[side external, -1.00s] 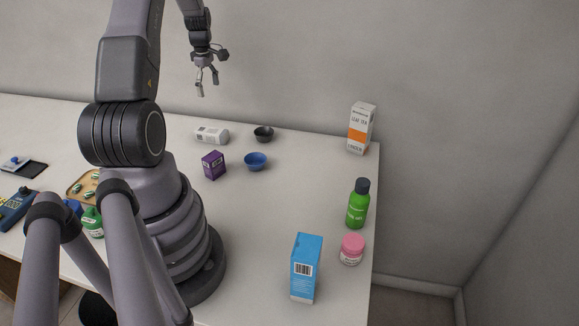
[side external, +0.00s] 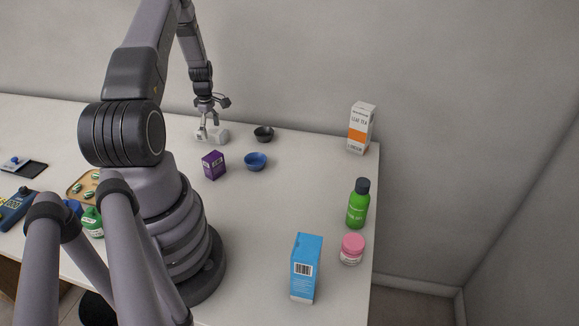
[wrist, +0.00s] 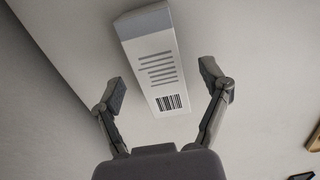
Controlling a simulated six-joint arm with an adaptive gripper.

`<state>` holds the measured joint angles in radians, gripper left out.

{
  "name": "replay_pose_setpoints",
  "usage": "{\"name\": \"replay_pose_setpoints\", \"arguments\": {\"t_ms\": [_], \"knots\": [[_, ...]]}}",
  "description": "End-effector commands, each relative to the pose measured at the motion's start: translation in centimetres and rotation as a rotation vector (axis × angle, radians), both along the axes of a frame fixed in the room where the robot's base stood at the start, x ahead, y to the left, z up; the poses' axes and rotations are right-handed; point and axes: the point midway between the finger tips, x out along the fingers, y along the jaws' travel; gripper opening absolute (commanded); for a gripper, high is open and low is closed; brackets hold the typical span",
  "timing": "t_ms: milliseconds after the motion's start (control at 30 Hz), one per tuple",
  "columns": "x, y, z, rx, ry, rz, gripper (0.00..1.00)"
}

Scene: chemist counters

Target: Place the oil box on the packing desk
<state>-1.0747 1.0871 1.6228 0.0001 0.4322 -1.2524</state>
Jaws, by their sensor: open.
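A white box (side external: 220,137) lies flat on the white counter near the wall; in the wrist view the same white box (wrist: 150,58) shows text lines, a barcode and a grey end. I cannot read the word oil on any label. My gripper (side external: 207,133) is open and empty, low over the white box. In the wrist view my gripper (wrist: 163,86) has one finger on each side of the box, with clear gaps. I cannot tell the exact height of the fingertips above the counter. No surface is marked as the packing desk.
A purple box (side external: 213,165), blue bowl (side external: 255,161) and dark bowl (side external: 264,134) stand close by. A tea box (side external: 360,129), green bottle (side external: 358,205), pink jar (side external: 351,249) and blue box (side external: 306,268) line the right side. The middle right counter is clear.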

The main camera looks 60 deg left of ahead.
Motion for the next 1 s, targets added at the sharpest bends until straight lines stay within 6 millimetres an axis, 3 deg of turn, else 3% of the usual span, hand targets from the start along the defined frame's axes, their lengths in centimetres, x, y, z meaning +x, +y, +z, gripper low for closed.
{"name": "replay_pose_setpoints", "arguments": {"t_ms": [100,367,867,1000], "knots": [[0.00,0.03,-1.14,0.000,0.000,0.000,0.76],[0.01,0.05,-1.30,0.001,0.000,0.000,0.75],[-0.01,0.03,-1.27,0.001,0.000,0.000,0.10],[0.00,0.04,-1.27,0.001,0.000,0.000,0.07]]}}
